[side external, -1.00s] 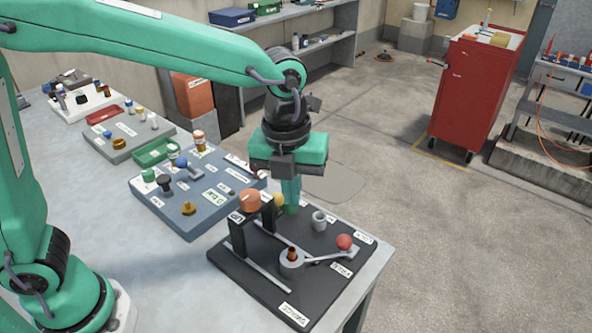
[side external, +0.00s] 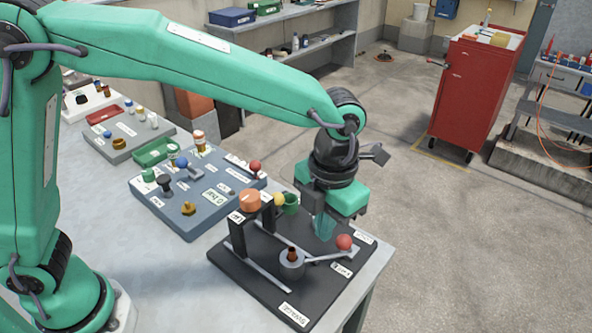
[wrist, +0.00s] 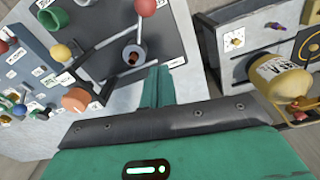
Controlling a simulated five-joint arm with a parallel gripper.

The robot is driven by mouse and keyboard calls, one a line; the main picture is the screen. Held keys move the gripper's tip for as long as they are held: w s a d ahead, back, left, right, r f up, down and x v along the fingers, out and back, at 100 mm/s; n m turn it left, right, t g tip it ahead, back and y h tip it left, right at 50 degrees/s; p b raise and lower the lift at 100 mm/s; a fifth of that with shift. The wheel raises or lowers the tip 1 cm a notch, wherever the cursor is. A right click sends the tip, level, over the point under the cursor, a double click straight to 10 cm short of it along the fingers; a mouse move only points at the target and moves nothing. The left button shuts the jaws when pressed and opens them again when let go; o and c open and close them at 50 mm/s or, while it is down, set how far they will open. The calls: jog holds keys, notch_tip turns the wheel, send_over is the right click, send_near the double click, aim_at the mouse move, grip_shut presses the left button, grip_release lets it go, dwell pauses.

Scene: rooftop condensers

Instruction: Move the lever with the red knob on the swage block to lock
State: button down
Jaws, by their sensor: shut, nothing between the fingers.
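The swage block (side external: 250,279) is a dark plate near the table's front corner. Its grey lever (side external: 318,256) runs from a round pivot (side external: 292,266) to the red knob (side external: 344,242). White labels lie near the knob, at the plate's far edge and beside the lever; their text is too small to read surely. My gripper (side external: 323,232) is shut and empty, pointing down just left of and behind the knob. In the wrist view, the gripper (wrist: 158,72) is apart from the lever (wrist: 140,28) and red knob (wrist: 145,7).
An orange knob (side external: 250,200) on a black bracket, a yellow ball (side external: 279,199) and a green cup (side external: 291,204) stand left of my gripper. A blue-grey panel (side external: 185,215) with another red knob (side external: 255,166) lies farther left. Open floor lies right of the table.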

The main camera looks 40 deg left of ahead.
aim_at(346, 246)
jog(key=shift+f, duration=0.15)
jog(key=f, duration=0.9)
jog(key=shift+a+f, duration=0.1)
jog(key=shift+a, duration=0.25)
jog(key=shift+w+f, duration=0.25)
jog(key=shift+w+d+r, duration=0.2)
jog(key=shift+w+r, duration=0.15)
jog(key=shift+w, duration=0.45)
jog(key=shift+w+d+r, duration=0.15)
jog(key=shift+w+r, duration=0.15)
jog(key=shift+w, duration=0.5)
